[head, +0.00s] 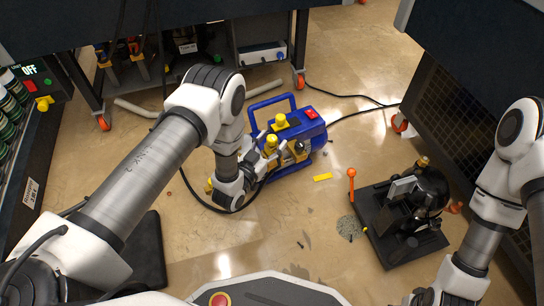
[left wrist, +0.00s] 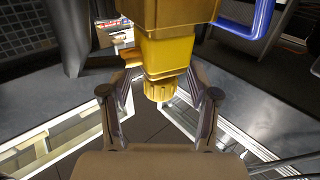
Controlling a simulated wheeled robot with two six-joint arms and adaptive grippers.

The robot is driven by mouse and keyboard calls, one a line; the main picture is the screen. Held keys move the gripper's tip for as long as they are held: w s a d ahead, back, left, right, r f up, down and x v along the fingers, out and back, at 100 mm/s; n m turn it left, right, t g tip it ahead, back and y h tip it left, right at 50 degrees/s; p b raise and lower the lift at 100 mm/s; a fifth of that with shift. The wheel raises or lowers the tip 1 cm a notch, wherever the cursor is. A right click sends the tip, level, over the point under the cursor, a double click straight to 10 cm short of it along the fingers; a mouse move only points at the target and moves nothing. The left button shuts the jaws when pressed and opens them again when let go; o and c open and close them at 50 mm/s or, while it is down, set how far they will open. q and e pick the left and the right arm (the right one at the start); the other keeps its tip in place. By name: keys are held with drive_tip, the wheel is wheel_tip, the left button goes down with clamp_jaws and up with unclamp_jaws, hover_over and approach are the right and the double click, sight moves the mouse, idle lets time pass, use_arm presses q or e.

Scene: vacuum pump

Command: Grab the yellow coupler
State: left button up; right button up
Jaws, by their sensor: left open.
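The yellow coupler (head: 271,143) is on the near side of the blue vacuum pump (head: 313,131). In the left wrist view the yellow coupler (left wrist: 166,55) hangs down from the top of the picture, with a ribbed round end. My left gripper (head: 281,150) reaches in from the left at the pump's near side. In the left wrist view its open fingers (left wrist: 160,88) stand on either side of the coupler's lower part. Gaps seem to show at both sides; contact is hard to tell. Only my right arm shows at the right edge of the head view; its fingers are not visible.
The pump has a blue handle (head: 268,101), a yellow cap (head: 281,120) and a black cable. A black machine (head: 400,220) on a dark base stands to the right. Benches stand behind.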

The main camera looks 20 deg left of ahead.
use_arm(q)
drive_tip(key=shift+w+r, duration=0.1)
drive_tip(key=shift+w, duration=0.1)
clamp_jaws()
drive_tip(key=shift+r, duration=0.1)
